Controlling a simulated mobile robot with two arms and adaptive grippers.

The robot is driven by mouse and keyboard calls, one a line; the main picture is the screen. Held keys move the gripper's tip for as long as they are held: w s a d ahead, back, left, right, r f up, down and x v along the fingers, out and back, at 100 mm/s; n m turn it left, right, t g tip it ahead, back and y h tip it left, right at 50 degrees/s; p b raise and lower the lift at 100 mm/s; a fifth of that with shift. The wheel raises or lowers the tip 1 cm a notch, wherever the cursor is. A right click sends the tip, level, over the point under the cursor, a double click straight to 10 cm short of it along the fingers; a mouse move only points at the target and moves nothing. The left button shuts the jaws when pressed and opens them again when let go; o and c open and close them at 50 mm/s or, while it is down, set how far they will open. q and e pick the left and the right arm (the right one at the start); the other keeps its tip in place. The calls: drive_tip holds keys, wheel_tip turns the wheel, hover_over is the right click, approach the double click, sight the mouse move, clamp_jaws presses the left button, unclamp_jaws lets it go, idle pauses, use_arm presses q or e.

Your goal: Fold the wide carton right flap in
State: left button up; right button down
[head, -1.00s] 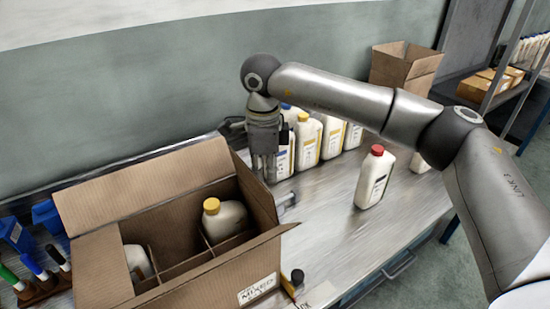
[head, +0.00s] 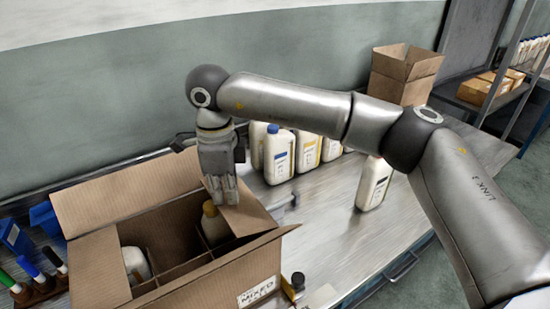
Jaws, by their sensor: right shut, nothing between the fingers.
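The wide carton (head: 190,295) stands open at the lower left, with a cardboard divider inside. Its right flap (head: 252,215) leans inward over the right end of the opening. Its far flap (head: 125,193) stands up, and the left flap (head: 98,265) and near flap (head: 225,264) also show. My right gripper (head: 223,200) points down at the inner edge of the right flap, shut and empty; it looks close to or touching the flap. A yellow-capped bottle (head: 214,228) inside is partly hidden. My left gripper is out of view.
A white bottle (head: 135,262) sits in the carton's left part. Several bottles (head: 280,158) stand behind on the table, with one red-capped bottle (head: 374,184) apart. Markers in a rack (head: 38,290) are at far left. Another open carton (head: 403,75) stands at the back.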

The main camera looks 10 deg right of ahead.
sight(227, 204)
drive_tip(key=shift+f, duration=0.1)
drive_tip(key=shift+f+b, duration=1.4)
drive_tip(key=shift+f, duration=0.1)
wheel_tip(227, 204, up, 11)
drive_tip(key=p, duration=0.6)
